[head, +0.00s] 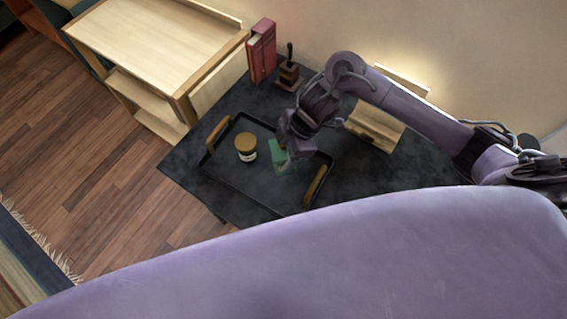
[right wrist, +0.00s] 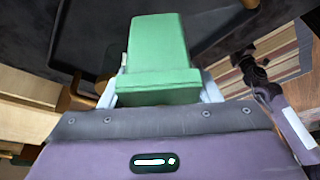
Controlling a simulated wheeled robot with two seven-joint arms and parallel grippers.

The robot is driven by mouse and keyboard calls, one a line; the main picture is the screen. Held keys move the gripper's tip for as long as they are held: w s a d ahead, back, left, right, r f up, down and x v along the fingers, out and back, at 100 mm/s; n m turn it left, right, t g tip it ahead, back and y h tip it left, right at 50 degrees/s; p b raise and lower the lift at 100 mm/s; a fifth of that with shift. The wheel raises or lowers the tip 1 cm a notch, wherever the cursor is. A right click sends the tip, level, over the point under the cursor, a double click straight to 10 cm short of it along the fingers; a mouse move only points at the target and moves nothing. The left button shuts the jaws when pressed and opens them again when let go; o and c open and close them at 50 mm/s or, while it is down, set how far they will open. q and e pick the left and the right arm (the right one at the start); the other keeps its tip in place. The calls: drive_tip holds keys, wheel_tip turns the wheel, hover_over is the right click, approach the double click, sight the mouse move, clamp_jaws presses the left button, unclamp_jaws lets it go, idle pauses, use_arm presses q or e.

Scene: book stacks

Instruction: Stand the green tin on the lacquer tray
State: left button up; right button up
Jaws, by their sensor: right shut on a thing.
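The green tin (head: 278,157) is at my right gripper (head: 291,158), over the right part of the black lacquer tray (head: 232,178). In the right wrist view the tin (right wrist: 157,50) sits between the two fingers of my right gripper (right wrist: 158,92), which is shut on it. The dark tray (right wrist: 85,35) shows beyond the tin there. I cannot tell whether the tin's base touches the tray.
A jar with a gold lid (head: 246,144) stands on the tray's left part. Tray handles (head: 217,134) rise at both ends. Behind are red books (head: 262,50), a small dark-handled object (head: 289,72) and a wooden box (head: 375,127). A wooden shelf unit (head: 150,40) stands left.

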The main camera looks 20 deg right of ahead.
drive_tip(key=shift+f, duration=3.2)
drive_tip(key=shift+f, duration=0.15)
drive_tip(key=o, duration=1)
drive_tip(key=v, duration=1.2)
